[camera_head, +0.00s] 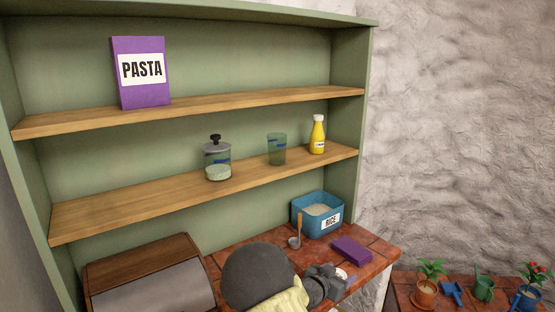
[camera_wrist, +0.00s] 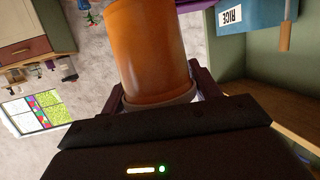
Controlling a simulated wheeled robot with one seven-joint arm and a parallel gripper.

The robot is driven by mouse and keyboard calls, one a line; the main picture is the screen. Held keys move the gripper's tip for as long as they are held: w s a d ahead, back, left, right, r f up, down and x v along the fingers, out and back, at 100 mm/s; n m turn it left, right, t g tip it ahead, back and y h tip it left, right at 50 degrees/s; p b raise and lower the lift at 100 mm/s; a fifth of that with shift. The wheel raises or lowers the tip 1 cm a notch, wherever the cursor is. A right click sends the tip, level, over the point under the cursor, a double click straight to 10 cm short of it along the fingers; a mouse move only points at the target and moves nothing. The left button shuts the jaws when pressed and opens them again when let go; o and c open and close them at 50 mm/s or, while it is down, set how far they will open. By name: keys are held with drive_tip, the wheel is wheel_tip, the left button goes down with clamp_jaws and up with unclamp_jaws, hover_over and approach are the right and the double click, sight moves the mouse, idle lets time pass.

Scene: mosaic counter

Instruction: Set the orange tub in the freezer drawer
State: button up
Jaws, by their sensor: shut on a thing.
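The orange tub (camera_wrist: 150,45) is a plain rounded container with a pale rim or lid at the end nearest my wrist. It fills the upper middle of the wrist view. My gripper (camera_wrist: 160,90) is shut on it at that pale end, one finger on each side. In the head view my gripper (camera_head: 325,283) is low, over the front of the tiled counter, and the tub is mostly or wholly hidden there. No freezer drawer can be made out in either view.
A blue rice bin (camera_head: 319,217), a wooden-handled scoop (camera_head: 297,237) and a purple box (camera_head: 351,250) are close by my gripper on the counter. A bread box (camera_head: 150,277) stands left. Shelves overhang behind. Potted plants (camera_head: 426,290) are at lower right.

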drive_tip(key=shift+s+d+f, duration=0.15)
drive_tip(key=shift+d+f, duration=0.05)
drive_tip(key=shift+f, duration=0.25)
drive_tip(key=s+a+f+n+t+y, duration=0.1)
drive_tip(key=s+f+n+t+y, duration=0.1)
drive_tip(key=s+f+n+y, duration=0.2)
drive_tip(key=s+a+f+n+t+y, duration=0.2)
drive_tip(key=s+f+n+y, duration=0.2)
drive_tip(key=s+f, duration=0.7)
wheel_tip(320, 180, down, 8)
drive_tip(key=shift+r+y, duration=0.25)
drive_tip(key=shift+y, duration=0.75)
